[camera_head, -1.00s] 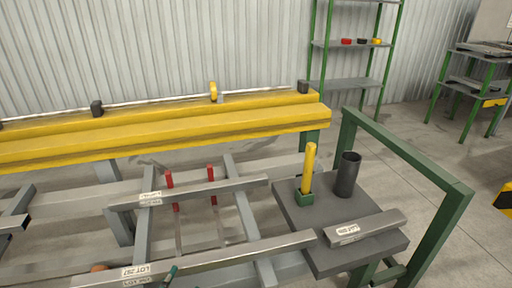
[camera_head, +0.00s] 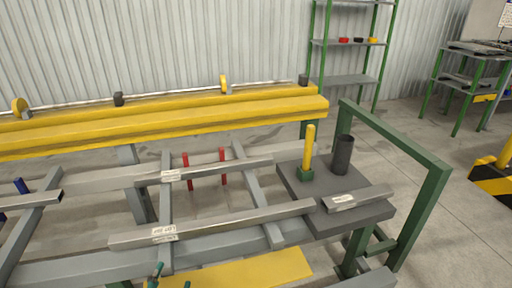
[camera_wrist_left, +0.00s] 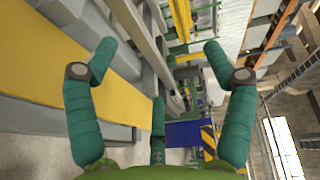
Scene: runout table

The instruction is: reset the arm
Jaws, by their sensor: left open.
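My left gripper (camera_head: 170,277) shows only as teal fingertips at the bottom edge of the head view, in front of the near grey bar; most of the arm is out of frame. In the left wrist view the same gripper (camera_wrist_left: 158,60) has its teal fingers spread wide apart, with nothing between them. A third finger shows low in the middle. My right gripper is in neither view.
Two labelled bars, a near one (camera_head: 220,224) and a far one (camera_head: 225,169), lie across the grey rack. A dark side table (camera_head: 310,215) holds a yellow post (camera_head: 308,145), a dark cup (camera_head: 342,155) and a short labelled bar (camera_head: 357,198). A green frame (camera_head: 420,215) stands right.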

